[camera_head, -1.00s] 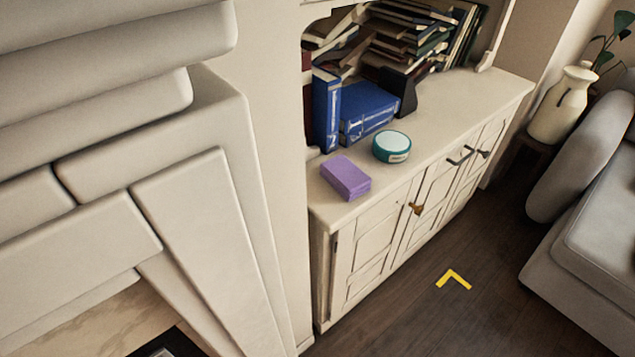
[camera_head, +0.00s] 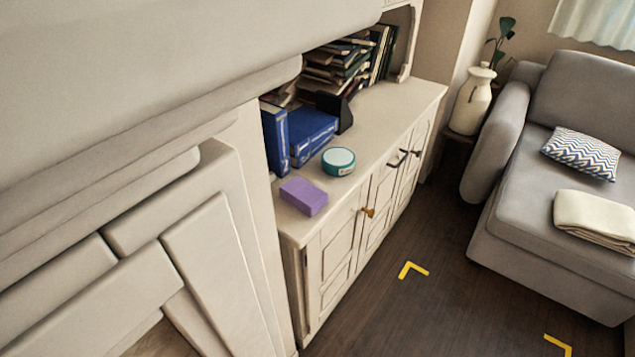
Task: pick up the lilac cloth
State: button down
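The lilac cloth (camera_head: 304,196) looks like a folded, block-like purple rectangle. It lies flat on the near left end of the cream cabinet top (camera_head: 378,125). A round teal tin with a pale lid (camera_head: 338,161) stands just behind it to the right, apart from it. My gripper is not in view, and nothing touches the cloth.
Blue binders (camera_head: 310,135) and stacked books (camera_head: 337,66) fill the alcove behind. A cream stone mantel (camera_head: 185,225) blocks the left. Dark floor (camera_head: 385,300) with yellow corner marks (camera_head: 413,269) is clear before the cabinet. A grey sofa (camera_head: 545,200) stands right, near a vase (camera_head: 470,100).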

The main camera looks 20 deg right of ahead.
aim_at(302, 194)
jog(key=i+l, duration=0.15)
jog(key=l, duration=0.2)
jog(key=i+l, duration=0.15)
jog(key=l, duration=0.2)
jog(key=i+l, duration=0.1)
jog(key=l, duration=0.25)
jog(key=i+l, duration=0.15)
jog(key=l, duration=0.2)
jog(key=i+l+u, duration=0.15)
jog(key=l, duration=0.3)
jog(key=i+l+u, duration=0.15)
jog(key=l, duration=0.3)
jog(key=i+l+u, duration=0.1)
jog(key=l, duration=0.4)
jog(key=i+l+u, duration=0.15)
jog(key=l, duration=0.35)
jog(key=i+u, duration=0.15)
jog(key=u, duration=1.4)
jog(key=i+l, duration=0.2)
jog(key=i+j+u, duration=0.05)
